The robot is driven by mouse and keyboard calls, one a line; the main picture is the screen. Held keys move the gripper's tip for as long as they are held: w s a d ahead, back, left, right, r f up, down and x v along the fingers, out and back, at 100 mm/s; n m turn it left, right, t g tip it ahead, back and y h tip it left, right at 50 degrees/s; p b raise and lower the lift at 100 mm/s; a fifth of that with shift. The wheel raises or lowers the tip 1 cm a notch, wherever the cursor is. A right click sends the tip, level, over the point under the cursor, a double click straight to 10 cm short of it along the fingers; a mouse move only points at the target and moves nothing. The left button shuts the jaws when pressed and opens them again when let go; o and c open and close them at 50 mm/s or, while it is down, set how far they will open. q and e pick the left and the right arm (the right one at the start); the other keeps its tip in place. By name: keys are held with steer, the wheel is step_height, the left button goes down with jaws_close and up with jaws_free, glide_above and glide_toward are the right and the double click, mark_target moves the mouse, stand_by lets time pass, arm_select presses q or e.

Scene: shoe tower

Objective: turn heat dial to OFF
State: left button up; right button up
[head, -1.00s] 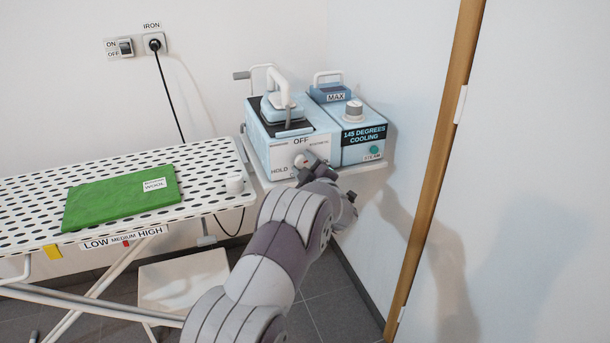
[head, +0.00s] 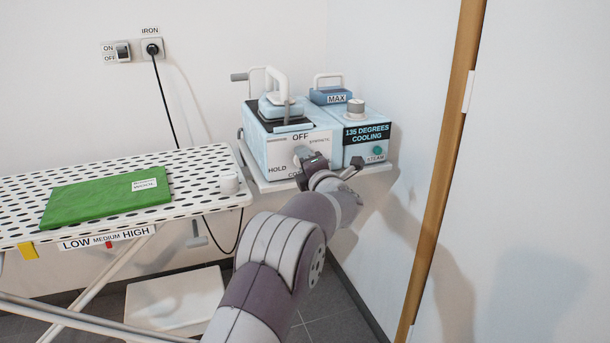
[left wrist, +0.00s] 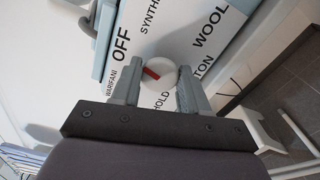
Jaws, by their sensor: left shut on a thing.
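The heat dial (left wrist: 160,66) is a round white knob with a red mark, on the white front panel of the light-blue iron station (head: 282,150). In the left wrist view the red mark lies on the dial's left part, pointing left towards the area between OFF and a word reading WARIFANI. The OFF label (left wrist: 122,40) is up and left of the dial; it also shows at the panel's top in the head view (head: 300,137). My left gripper (head: 308,160) is shut on the dial, one finger on each side. It hides much of the dial in the head view. My right gripper is not in view.
An iron (head: 280,105) rests on the station. Beside it, a blue tank unit (head: 364,130) reads 135 DEGREES COOLING. The ironing board (head: 200,165) with a green cloth (head: 105,200) stands left. A wall and a wooden door edge (head: 440,160) bound the right.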

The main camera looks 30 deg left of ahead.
arm_select(q)
steer(key=shift+f+n+b, duration=0.1)
steer(key=shift+n+b, duration=1.3)
steer(key=shift+n, duration=0.1)
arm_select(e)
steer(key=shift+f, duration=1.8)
arm_select(q)
steer(key=o, duration=1)
steer(key=shift+o, duration=0.2)
steer(key=p+v, duration=0.2)
steer(key=v, duration=1)
steer(key=shift+s+d, duration=0.25)
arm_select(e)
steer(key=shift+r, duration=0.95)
